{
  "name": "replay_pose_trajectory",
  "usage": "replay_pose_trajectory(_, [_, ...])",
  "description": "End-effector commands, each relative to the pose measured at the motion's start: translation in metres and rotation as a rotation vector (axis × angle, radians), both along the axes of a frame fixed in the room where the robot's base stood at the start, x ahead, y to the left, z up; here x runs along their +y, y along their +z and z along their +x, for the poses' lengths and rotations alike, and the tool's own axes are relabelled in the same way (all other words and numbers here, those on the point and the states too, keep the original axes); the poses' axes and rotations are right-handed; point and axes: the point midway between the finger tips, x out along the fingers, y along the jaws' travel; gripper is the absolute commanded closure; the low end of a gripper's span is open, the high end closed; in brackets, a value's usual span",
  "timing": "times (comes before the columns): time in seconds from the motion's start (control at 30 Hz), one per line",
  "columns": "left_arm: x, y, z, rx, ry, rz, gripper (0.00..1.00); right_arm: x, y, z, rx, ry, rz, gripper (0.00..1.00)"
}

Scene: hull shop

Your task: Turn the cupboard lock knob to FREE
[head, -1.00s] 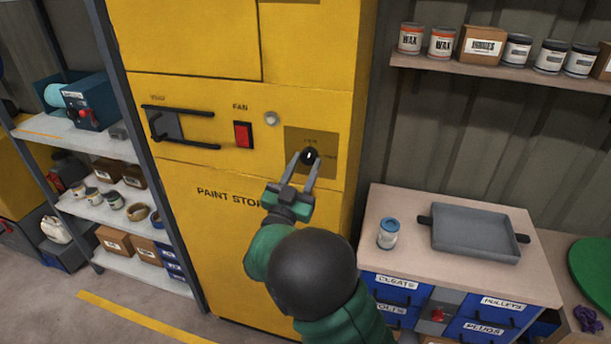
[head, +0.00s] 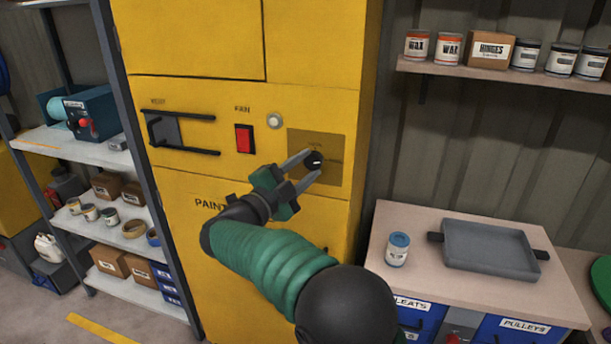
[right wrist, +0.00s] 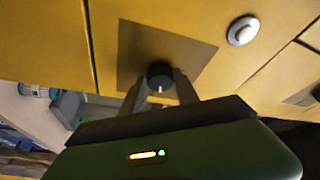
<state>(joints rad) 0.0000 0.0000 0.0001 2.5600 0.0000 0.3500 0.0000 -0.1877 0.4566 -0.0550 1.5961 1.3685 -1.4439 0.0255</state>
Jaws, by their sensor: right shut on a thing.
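The cupboard lock knob (head: 314,160) is small, round and black with a white pointer mark, on a brownish plate (head: 331,178) on the yellow paint store cupboard (head: 180,100). In the head view the mark points roughly to the right; the small lettering around it is too blurred to read surely. My right gripper (head: 309,163) is shut on the knob, one finger on each side. In the right wrist view the knob (right wrist: 160,76) sits between the fingertips, with its white mark visible. My left gripper is not in view.
A red FAN switch (head: 244,139), a pale round button (head: 274,120) and a black handle (head: 180,132) are on the cupboard left of the plate. A bench (head: 395,221) with a jar (head: 398,249) and grey tray (head: 490,249) stands at right.

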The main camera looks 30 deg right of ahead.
Motion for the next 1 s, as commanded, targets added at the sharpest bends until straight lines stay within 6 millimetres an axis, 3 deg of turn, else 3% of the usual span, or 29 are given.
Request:
replay_pose_trajectory(0.4, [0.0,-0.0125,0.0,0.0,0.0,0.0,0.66,0.0008,-0.002,0.0007,-0.192,0.0,0.174,1.0])
replay_pose_trajectory(1.0, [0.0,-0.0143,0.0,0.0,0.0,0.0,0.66,0.0007,-0.0016,0.0002,-0.239,-0.003,0.216,1.0])
